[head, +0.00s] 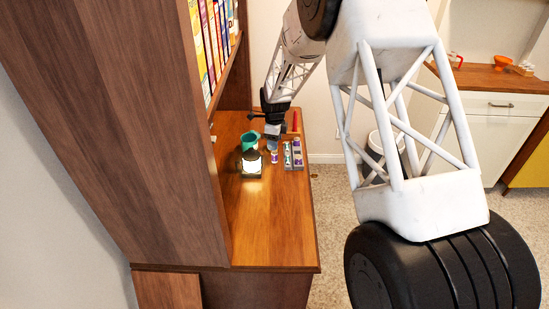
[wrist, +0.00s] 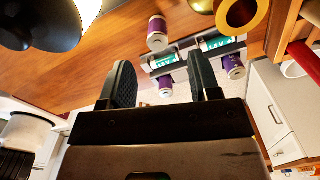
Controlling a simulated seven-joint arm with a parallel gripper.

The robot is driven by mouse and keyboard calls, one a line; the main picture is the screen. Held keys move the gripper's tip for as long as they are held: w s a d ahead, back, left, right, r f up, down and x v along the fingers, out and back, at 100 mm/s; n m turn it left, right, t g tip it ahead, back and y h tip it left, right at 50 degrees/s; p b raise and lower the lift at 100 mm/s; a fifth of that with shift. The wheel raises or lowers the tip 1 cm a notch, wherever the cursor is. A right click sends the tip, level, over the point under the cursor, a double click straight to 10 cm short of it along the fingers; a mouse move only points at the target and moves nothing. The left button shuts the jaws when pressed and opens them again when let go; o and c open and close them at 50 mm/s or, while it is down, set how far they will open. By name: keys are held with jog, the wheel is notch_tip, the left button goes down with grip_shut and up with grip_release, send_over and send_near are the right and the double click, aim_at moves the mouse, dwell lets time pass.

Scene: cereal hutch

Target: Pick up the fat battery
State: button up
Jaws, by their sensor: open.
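A fat purple battery with pale ends (wrist: 157,33) stands alone on the wooden counter beside a grey holder, and it also shows in the head view (head: 274,157). The holder (head: 293,165) carries several batteries. In the wrist view, green-and-white ones (wrist: 216,43) lie in it, with purple ones (wrist: 234,66) at its near side. My gripper (wrist: 160,62) is open and empty, its two dark fingers apart. The lone battery shows beyond the fingertips, not between them. In the head view my gripper (head: 271,139) is low over the counter, just behind the battery.
Cereal boxes (head: 212,40) fill the hutch shelf at left. The front counter is clear.

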aim_at(275, 162)
jog(key=shift+f, duration=0.1)
jog(key=shift+f, duration=1.2)
jog(key=shift+f, duration=0.1)
jog(key=shift+s+f, duration=0.15)
jog(key=shift+f, duration=2.35)
jog(key=shift+c, duration=0.5)
jog(key=c, duration=0.9)
